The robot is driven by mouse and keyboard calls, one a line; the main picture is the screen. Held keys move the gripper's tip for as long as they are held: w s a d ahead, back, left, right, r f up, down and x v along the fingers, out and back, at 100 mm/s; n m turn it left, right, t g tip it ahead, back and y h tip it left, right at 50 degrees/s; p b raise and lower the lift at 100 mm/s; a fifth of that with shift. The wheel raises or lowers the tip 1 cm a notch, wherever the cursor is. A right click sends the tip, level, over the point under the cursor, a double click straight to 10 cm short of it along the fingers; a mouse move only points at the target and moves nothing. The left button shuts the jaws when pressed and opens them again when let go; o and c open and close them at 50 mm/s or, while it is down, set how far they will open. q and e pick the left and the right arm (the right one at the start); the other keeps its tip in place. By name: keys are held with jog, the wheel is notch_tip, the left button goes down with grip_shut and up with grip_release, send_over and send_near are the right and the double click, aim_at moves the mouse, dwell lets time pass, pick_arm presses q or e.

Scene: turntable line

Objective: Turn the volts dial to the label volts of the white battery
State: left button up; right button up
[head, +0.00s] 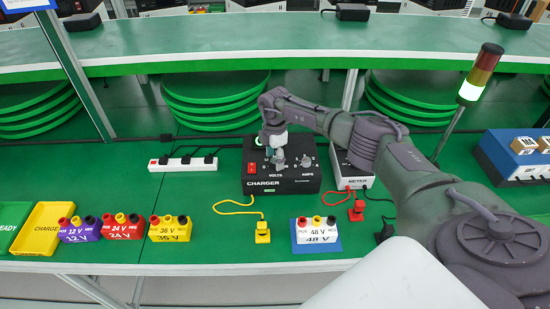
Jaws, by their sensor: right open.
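The black charger (254,186) stands on the green bench near the middle of the head view. Its grey volts dial (279,158) sits on the top, above the printed word VOLTS; the pointer setting is too small to read. My right gripper (274,147) reaches in from the right and points down at the dial, its fingers open and close to it; I cannot tell whether they touch. The white battery (317,232), labelled 48 V, stands upright on a blue mat (336,246) in front of the charger. My left gripper is not in view.
An amps dial (306,161) sits beside the volts dial. A white meter (356,174) stands right of the charger. Purple (78,234), red (122,231) and yellow (170,232) batteries stand at left. Yellow (262,232) and red (356,211) cable plugs lie in front.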

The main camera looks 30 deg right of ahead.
notch_tip(320, 180, up, 11)
jog(key=shift+r, duration=0.2)
dwell(0.6)
